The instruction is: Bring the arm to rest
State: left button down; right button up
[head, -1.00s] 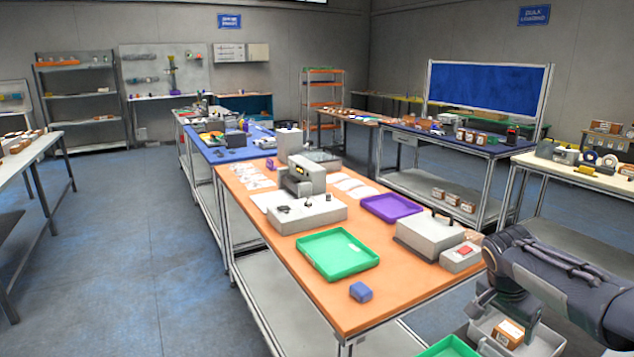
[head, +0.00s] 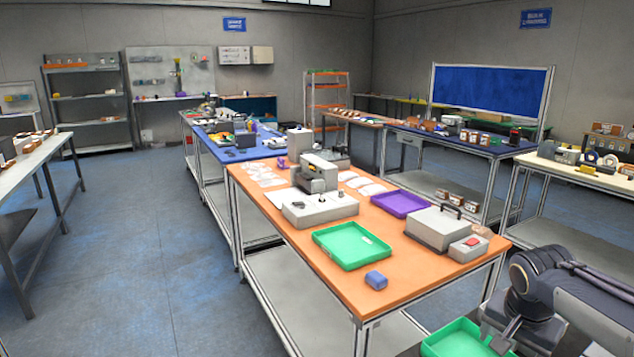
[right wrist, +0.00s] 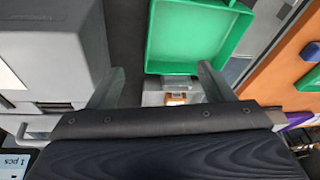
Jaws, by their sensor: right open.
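My right arm (head: 585,305) comes in at the lower right of the head view, beside the front right corner of the orange-topped table. Its gripper (right wrist: 160,85) is open in the right wrist view, with its two fingers wide apart and nothing held. A green tray (right wrist: 197,38) lies past the fingers; a green tray (head: 460,340) also shows below the arm in the head view. A small brown and white box (right wrist: 177,98) shows between the fingers, partly hidden by the gripper body. My left arm is in no view.
The orange table (head: 345,275) holds a green tray (head: 351,245), a blue block (head: 376,280), a purple tray (head: 400,203), a grey case (head: 434,227) and a grey machine (head: 318,207). A grey unit (right wrist: 50,50) stands left of the gripper. Floor (head: 130,240) left of the table is clear.

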jog(key=s+a+f+n+t+y, duration=0.1)
jog(key=s+a+f+n+y, duration=0.1)
jog(key=s+a, duration=0.5)
jog(key=s+a+f+n+t+y, duration=0.1)
jog(key=s+a+n+y, duration=0.3)
jog(key=s, duration=0.8)
jog(key=a+f+n, duration=0.1)
jog(key=a+n, duration=0.1)
jog(key=a, duration=0.2)
jog(key=shift+s+f+t, duration=0.15)
jog(key=shift+s+t, duration=0.15)
jog(key=shift+s, duration=0.1)
